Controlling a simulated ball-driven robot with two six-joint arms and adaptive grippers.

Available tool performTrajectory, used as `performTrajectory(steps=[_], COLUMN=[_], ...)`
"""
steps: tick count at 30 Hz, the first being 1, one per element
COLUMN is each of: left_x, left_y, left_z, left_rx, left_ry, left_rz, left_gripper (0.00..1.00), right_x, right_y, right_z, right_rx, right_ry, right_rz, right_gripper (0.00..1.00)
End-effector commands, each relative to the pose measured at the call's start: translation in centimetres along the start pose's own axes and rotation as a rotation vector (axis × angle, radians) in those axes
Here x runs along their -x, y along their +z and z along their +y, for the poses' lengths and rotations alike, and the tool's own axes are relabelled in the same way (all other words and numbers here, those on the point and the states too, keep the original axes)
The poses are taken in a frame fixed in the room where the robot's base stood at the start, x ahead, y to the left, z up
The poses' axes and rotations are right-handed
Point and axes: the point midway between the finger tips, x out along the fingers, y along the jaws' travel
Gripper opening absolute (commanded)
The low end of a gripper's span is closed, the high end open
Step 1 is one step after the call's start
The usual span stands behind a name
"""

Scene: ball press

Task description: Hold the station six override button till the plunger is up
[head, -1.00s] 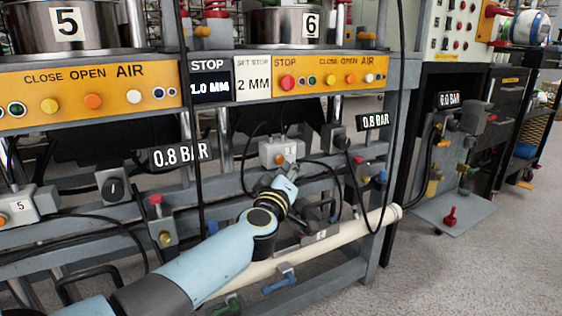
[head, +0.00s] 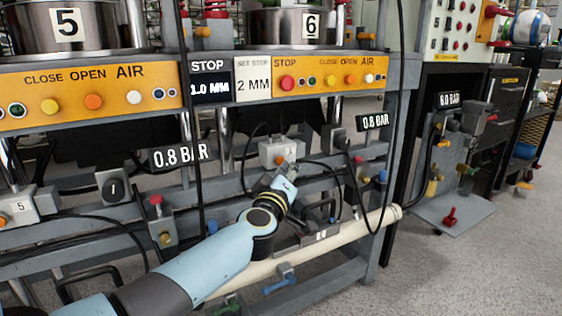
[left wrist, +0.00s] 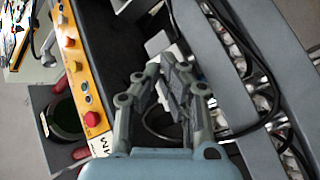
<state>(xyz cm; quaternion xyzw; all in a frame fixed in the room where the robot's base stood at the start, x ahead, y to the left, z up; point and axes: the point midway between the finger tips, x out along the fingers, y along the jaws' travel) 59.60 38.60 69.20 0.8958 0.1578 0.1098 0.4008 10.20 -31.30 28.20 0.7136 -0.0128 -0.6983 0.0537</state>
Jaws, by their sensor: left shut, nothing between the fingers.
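The station six override box (head: 272,152) is a small grey box with an orange button (head: 280,158) on the lower rail below station six's panel. My left gripper (head: 289,168) is shut and empty, with its fingertips just below and beside the box. Contact with the button cannot be told. In the left wrist view the shut fingers (left wrist: 166,72) reach toward the pale box (left wrist: 160,44); its button is hidden there. The steel pot marked 6 (head: 275,28) stands above; the plunger cannot be made out. My right gripper is not in view.
Station six's orange panel (head: 330,79) hangs over the rail, with a 0.8 BAR display (head: 375,122) at its right. Black hoses loop around the rail, and a cream pipe (head: 345,232) runs below my arm.

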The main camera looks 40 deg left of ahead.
Motion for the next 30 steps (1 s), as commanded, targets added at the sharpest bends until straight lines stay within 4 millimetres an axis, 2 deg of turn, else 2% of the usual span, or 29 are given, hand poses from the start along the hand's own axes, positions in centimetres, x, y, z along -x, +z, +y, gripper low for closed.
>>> performTrajectory(steps=[30], left_x=[-0.8], left_y=[-0.62], left_z=[-0.51], left_rx=[-0.001], left_ry=[0.001], left_rz=[0.0], left_gripper=[0.0], right_x=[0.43], right_y=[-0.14], right_z=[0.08], right_rx=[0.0], right_ry=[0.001], right_rz=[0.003], right_gripper=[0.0])
